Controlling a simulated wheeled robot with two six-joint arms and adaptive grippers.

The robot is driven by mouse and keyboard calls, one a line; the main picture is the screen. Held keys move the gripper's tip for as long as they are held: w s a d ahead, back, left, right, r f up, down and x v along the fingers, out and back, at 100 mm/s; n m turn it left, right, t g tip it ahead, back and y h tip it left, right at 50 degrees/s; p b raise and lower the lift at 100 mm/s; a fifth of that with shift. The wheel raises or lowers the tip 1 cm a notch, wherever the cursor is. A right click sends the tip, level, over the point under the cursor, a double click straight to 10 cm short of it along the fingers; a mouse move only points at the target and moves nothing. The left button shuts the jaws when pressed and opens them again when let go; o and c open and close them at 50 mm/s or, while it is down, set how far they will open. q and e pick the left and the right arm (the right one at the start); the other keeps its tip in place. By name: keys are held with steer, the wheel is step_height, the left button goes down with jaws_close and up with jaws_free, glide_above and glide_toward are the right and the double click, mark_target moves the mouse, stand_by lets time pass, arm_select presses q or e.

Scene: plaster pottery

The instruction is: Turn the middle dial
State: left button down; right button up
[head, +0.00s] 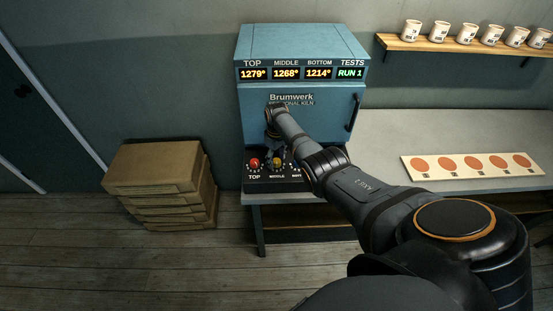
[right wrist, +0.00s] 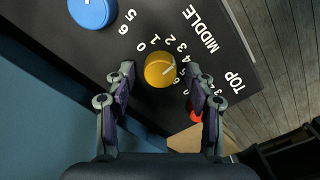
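The middle dial is a yellow round knob (right wrist: 160,70) on a dark control panel (head: 262,186) below the blue kiln. In the right wrist view its pale pointer line tilts up and right, towards the printed numbers. In the head view the yellow knob (head: 277,163) shows below my right wrist. My right gripper (right wrist: 161,74) is open, with one finger on each side of the yellow knob and visible gaps between. Whether the fingers are down at knob height is hard to tell. My left gripper is not in view.
A red dial (head: 254,163) sits left of the middle one; a finger partly covers it in the wrist view. A blue dial (right wrist: 92,10) sits on the other side. The kiln (head: 300,45) rises behind the panel. Cardboard boxes (head: 155,168) stand left.

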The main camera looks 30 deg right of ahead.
mark_target(276, 161)
steer(key=shift+r, duration=0.2)
step_height(276, 161, up, 12)
steer(key=shift+f, duration=0.2)
stand_by(0.6)
